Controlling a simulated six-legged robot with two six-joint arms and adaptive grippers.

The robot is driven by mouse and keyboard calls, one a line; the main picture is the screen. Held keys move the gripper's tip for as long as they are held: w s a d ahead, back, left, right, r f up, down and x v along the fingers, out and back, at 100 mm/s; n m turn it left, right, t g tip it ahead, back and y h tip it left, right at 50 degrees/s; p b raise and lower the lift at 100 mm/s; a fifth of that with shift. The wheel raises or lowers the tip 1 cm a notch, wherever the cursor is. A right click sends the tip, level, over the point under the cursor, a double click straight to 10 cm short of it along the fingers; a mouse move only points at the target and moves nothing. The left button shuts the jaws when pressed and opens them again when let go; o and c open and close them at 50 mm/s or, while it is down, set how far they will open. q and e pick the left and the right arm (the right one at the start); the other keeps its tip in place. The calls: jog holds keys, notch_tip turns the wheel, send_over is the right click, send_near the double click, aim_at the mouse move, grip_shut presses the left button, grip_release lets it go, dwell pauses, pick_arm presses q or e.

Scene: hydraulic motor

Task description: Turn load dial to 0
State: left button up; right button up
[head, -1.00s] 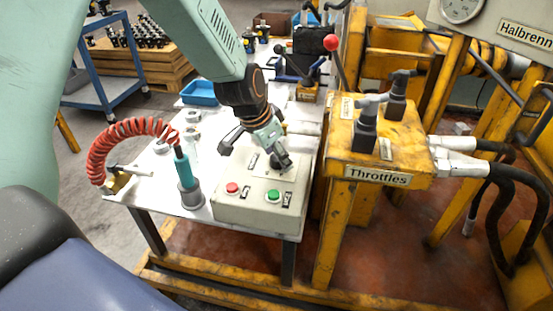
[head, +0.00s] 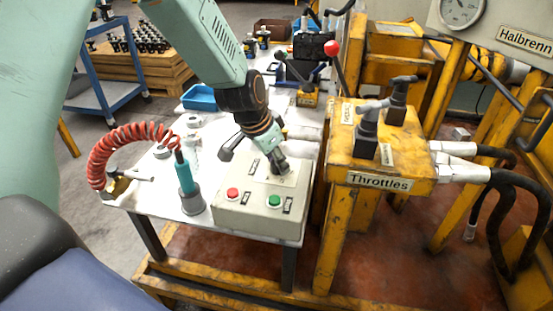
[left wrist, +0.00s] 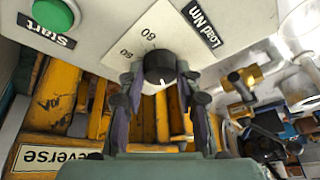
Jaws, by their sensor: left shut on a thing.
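The load dial is a small black knob (left wrist: 159,64) on the light control box (head: 240,212), below the "Load Nm" label (left wrist: 203,25). Scale numbers 60 and 80 show beside it in the left wrist view. A white mark on the knob points toward the bottom of that picture. My left gripper (head: 281,166) reaches down to the top of the box. In the left wrist view its fingers (left wrist: 160,78) stand on both sides of the knob and are shut on it. In the head view the gripper hides the knob. My right gripper is not in view.
A red button (head: 232,194) and a green button (head: 274,201) sit on the box near the gripper. A teal tool (head: 187,180) with a red coiled hose (head: 105,155) stands left of it. The yellow throttle block (head: 380,160) with levers is close on the right.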

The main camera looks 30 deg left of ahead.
pick_arm(q)
jog(key=shift+r+p, duration=0.1)
jog(key=shift+p, duration=0.3)
dwell(0.5)
jog(key=shift+r+n+p, duration=0.1)
jog(key=shift+n+p, duration=0.3)
jog(key=shift+p, duration=0.35)
jog(key=n+y+p, duration=0.1)
jog(key=n+p, duration=0.2)
jog(key=p, duration=0.7)
jog(key=n+y+p, duration=0.2)
jog(key=n+p, duration=0.2)
jog(key=p, duration=0.6)
jog(key=shift+w+d+r+p, duration=0.1)
jog(key=shift+w+d+p, duration=0.1)
jog(key=shift+p, duration=0.15)
jog(key=shift+w+n+y+p, duration=0.1)
jog(key=shift+n+y+p, duration=0.3)
jog(key=shift+n+p, duration=0.45)
jog(key=shift+n+g+y, duration=0.3)
jog(key=shift+n+g, duration=0.1)
jog(key=shift+n, duration=1.05)
jog(key=o, duration=1.1)
jog(key=shift+d+f, duration=0.1)
jog(key=shift+f, duration=0.15)
